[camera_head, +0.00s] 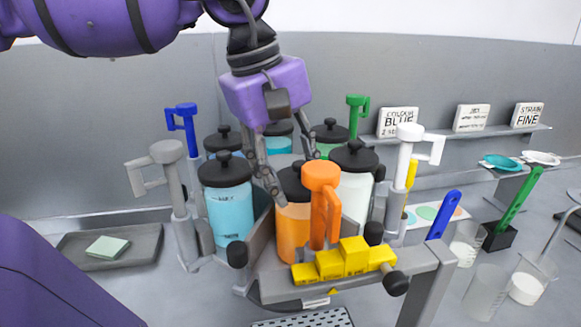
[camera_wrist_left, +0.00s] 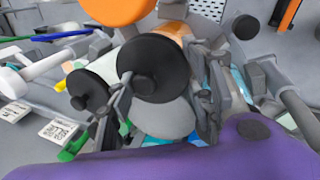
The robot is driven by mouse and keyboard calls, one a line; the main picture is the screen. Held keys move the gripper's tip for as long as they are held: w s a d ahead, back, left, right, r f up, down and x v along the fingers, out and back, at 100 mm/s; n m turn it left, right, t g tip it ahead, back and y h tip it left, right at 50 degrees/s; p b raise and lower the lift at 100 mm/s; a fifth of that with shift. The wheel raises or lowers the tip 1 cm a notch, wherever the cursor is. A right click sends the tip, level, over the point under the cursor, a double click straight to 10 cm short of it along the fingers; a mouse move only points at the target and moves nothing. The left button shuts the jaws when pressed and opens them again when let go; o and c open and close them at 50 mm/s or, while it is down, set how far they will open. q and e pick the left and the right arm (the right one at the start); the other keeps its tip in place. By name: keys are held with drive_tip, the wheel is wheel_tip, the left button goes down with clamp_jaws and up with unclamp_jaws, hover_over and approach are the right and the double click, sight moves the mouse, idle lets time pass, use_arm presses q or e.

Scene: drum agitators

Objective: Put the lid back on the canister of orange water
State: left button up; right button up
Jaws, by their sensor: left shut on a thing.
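The canister of orange water (camera_head: 292,232) stands in the front of the grey rack, behind an orange crank handle (camera_head: 320,190). Its black lid (camera_head: 291,181) is at the canister's mouth; it also shows in the left wrist view (camera_wrist_left: 152,68), with the orange canister (camera_wrist_left: 172,29) partly behind it. My left gripper (camera_head: 292,176) reaches down from above, with its fingers around this lid and shut on it. In the left wrist view the gripper (camera_wrist_left: 165,85) has one finger on each side of the lid. I cannot tell whether the lid is fully seated. My right gripper is not in view.
A blue canister (camera_head: 229,205) stands close on the left and a white one (camera_head: 353,195) on the right, both with black lids. Grey (camera_head: 168,175) and white (camera_head: 404,170) crank handles rise beside them. Yellow blocks (camera_head: 343,261) sit in front. A tray (camera_head: 140,243) lies left.

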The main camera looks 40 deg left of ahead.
use_arm(q)
drive_tip(key=o, duration=1.1)
drive_tip(key=o, duration=0.5)
drive_tip(key=shift+c, duration=0.2)
drive_tip(key=shift+r, duration=0.15)
